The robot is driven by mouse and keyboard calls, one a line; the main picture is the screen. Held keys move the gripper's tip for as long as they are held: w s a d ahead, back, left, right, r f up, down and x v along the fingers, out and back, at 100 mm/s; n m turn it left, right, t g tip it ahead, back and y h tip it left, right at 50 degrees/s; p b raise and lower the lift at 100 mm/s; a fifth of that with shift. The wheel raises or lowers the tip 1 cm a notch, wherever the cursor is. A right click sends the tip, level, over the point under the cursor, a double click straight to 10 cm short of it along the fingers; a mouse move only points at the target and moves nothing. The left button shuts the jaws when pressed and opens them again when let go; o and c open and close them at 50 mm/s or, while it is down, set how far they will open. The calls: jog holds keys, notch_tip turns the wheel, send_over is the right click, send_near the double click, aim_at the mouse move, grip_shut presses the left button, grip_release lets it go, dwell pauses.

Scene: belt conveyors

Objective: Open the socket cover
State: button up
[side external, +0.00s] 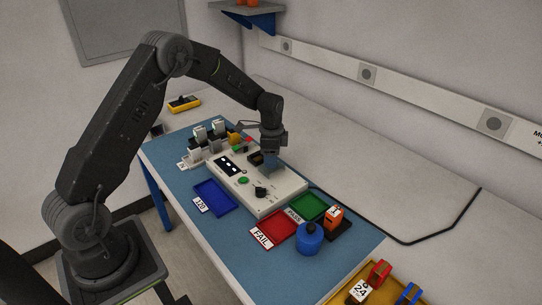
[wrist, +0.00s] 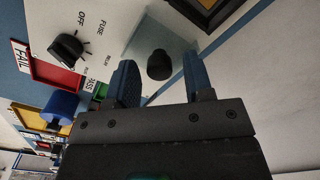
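The socket cover (wrist: 142,42) is a clear pane with a black round knob (wrist: 159,65), seen in the wrist view. It sits on the white test unit (side external: 262,193), near its back right end in the side view. My gripper (wrist: 158,58) is open, with one blue finger on each side of the knob in the wrist view. I cannot tell whether the fingers touch it. In the side view my gripper (side external: 270,153) hangs just above the cover area and partly hides it.
The unit has a black dial (wrist: 68,48) marked OFF and FUSE. Blue (side external: 217,197), red (side external: 274,229) and green (side external: 308,207) trays lie around it. A blue cylinder (side external: 309,240) and an orange device (side external: 334,217) stand at the right. Several small parts (side external: 208,140) stand behind the unit.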

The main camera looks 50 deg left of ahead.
jog(key=shift+o, duration=0.2)
notch_tip(320, 180, up, 14)
dwell(0.5)
jog(key=s+d+r+n+t, duration=0.35)
jog(key=s+d+r, duration=0.45)
jog(key=s+r, duration=0.4)
jog(key=s+d+f+n+t, duration=0.1)
jog(key=s+d+n, duration=0.1)
jog(key=s, duration=0.6)
jog(key=s+d+f+n+t, duration=0.1)
jog(key=s+d+n, duration=0.2)
jog(key=s, duration=0.6)
jog(key=shift+s+d+f, duration=0.2)
jog(key=shift+s+f, duration=0.05)
jog(key=shift+f, duration=0.1)
